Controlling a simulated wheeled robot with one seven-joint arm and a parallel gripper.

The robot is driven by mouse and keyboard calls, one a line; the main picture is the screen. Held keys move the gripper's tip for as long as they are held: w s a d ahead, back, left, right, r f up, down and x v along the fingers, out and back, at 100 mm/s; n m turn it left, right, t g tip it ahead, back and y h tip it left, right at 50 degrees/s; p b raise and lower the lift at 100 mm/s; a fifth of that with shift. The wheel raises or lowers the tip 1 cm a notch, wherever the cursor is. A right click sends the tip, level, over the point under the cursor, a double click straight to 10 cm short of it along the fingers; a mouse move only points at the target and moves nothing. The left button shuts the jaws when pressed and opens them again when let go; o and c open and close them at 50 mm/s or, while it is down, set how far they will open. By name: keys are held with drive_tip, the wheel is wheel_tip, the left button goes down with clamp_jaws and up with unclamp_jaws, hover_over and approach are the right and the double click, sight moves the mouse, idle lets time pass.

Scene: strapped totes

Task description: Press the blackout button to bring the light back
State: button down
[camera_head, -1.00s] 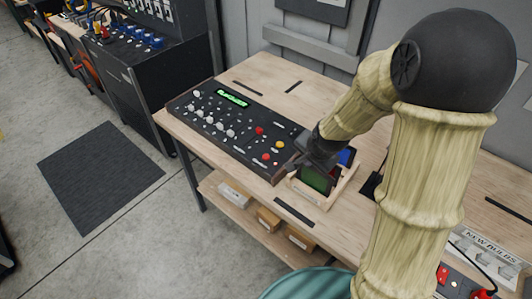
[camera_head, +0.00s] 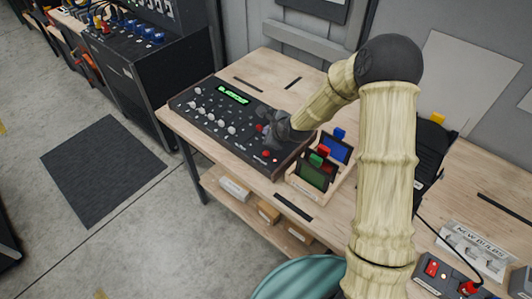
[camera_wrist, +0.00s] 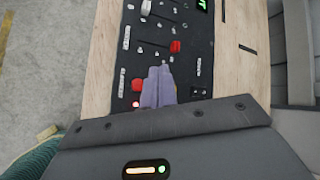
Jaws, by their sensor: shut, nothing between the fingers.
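The black control console (camera_head: 183,101) lies on the wooden workbench, with grey knobs, sliders and a lit green display (camera_head: 234,94). My gripper (camera_head: 265,125) is shut and empty, over the console's right part. In the wrist view its fingers (camera_wrist: 158,85) point onto the panel; I cannot tell whether they touch it. Another red control (camera_wrist: 175,46) is farther up the panel. A yellow control is mostly hidden behind the fingers.
A wooden holder (camera_head: 304,188) with coloured, dark-framed panels stands right of the console. A black device (camera_head: 430,145) and a bulb rack (camera_head: 476,250) are farther right, beyond my arm. A grey wall closes the bench's back. A dark mat (camera_head: 103,170) lies on the floor at left.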

sight(268, 156)
drive_tip(key=shift+f, duration=0.1)
wheel_tip(268, 156, down, 9)
drive_tip(key=b, duration=0.6)
drive_tip(key=shift+r+b, duration=0.2)
drive_tip(key=shift+b, duration=0.15)
idle(1.5)
drive_tip(key=shift+f, duration=0.4)
drive_tip(key=shift+f+b, duration=0.4)
drive_tip(key=shift+b, duration=0.1)
idle(0.6)
drive_tip(key=shift+r, duration=0.15)
drive_tip(key=shift+r+p, duration=0.65)
drive_tip(key=shift+r, duration=0.05)
